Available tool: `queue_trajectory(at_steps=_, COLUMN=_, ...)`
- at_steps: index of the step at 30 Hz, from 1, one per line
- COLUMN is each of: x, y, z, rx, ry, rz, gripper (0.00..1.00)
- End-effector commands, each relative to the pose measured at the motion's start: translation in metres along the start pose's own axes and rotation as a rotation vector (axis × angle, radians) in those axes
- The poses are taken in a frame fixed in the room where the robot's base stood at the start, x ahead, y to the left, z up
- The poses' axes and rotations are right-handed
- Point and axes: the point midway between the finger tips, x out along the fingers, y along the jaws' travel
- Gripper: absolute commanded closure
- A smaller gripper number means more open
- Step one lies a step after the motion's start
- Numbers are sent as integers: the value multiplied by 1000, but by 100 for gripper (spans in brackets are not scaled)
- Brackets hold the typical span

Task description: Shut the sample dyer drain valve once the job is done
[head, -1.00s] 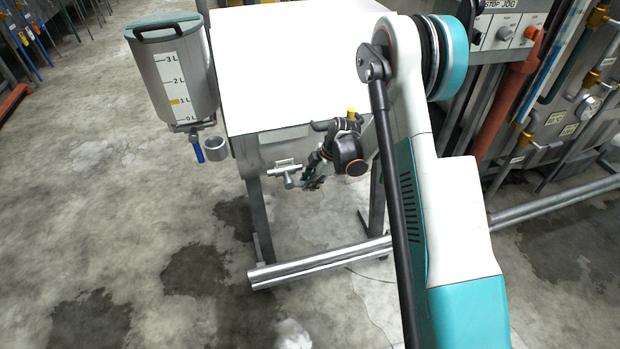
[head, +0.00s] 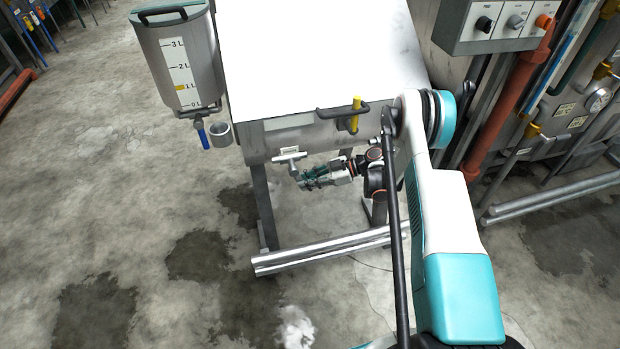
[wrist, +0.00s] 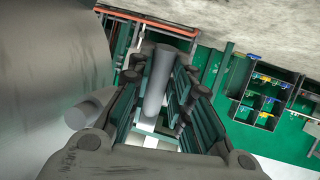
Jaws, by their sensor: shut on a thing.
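The sample dyer (head: 310,40) is a box with a white top, standing on a metal frame. Its drain valve (head: 289,157) shows as a pale T-shaped piece low on the front side. My gripper (head: 300,179) is at the lower end of this piece, beneath the box's front edge. In the wrist view my gripper (wrist: 158,105) has its dark-green fingers on both sides of a grey round bar (wrist: 158,75), which I take for the valve's handle. The fingers hide part of the bar, and the valve's exact angle is hard to tell.
A tank (head: 180,60) with a litre scale and a blue-handled tap (head: 202,135) hangs left of the box. A yellow-handled fitting (head: 355,112) sits on the box front above my wrist. A control box (head: 500,22) and red pipe (head: 505,95) stand right. Floor at left is open.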

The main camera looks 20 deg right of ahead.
Motion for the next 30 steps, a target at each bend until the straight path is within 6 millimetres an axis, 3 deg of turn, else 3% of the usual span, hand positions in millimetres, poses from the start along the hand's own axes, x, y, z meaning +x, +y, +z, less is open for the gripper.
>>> queue_trajectory(at_steps=23, x=7, y=-2, z=0, rx=23, ry=107, rz=1, gripper=100)
queue_trajectory(at_steps=24, x=7, y=-2, z=0, rx=23, ry=107, rz=1, gripper=78)
queue_trajectory(at_steps=26, x=7, y=-2, z=0, rx=23, ry=107, rz=1, gripper=65)
queue_trajectory(at_steps=27, x=7, y=-2, z=0, rx=23, ry=107, rz=1, gripper=61)
queue_trajectory(at_steps=30, x=7, y=-2, z=1, rx=23, ry=107, rz=1, gripper=61)
